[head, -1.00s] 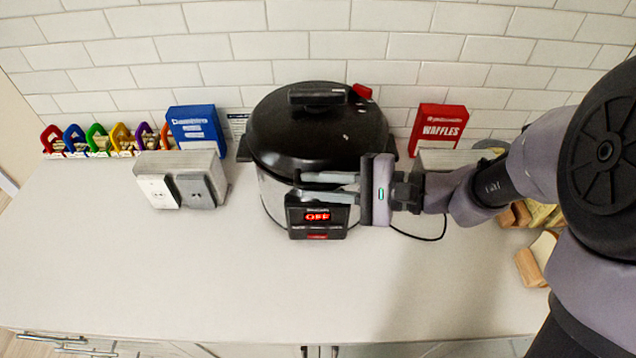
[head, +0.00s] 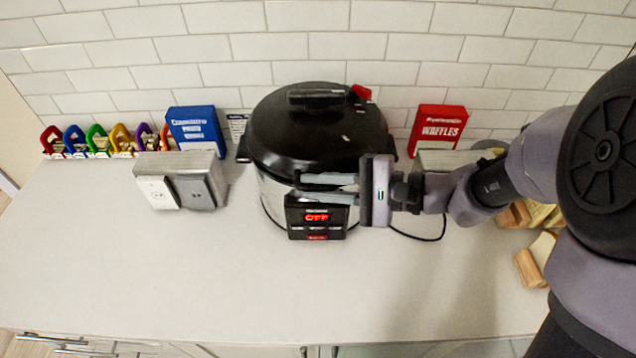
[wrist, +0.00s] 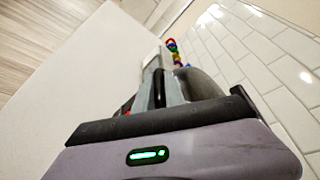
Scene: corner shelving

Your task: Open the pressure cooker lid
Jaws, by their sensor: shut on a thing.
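The pressure cooker (head: 274,200) stands upright on the counter against the tiled wall, with a steel body and a front panel (head: 317,217) reading OFF in red. Its domed black lid (head: 318,135) is down on the body, with a dark handle (head: 318,97) on top and a red piece (head: 362,92) beside it. My gripper (head: 326,188) comes from the right, its fingers one above the other, shut at the cooker's front edge just above the panel. The exact part held is hidden between the fingers. In the wrist view my gripper (wrist: 168,92) also shows, with the cooker mostly hidden.
A blue box (head: 196,128), an outlet block (head: 180,180) and a row of coloured clips (head: 97,140) are at left. A red waffles box (head: 438,130) stands at right, with wooden blocks (head: 530,268) farther right. The counter's front (head: 200,280) is clear.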

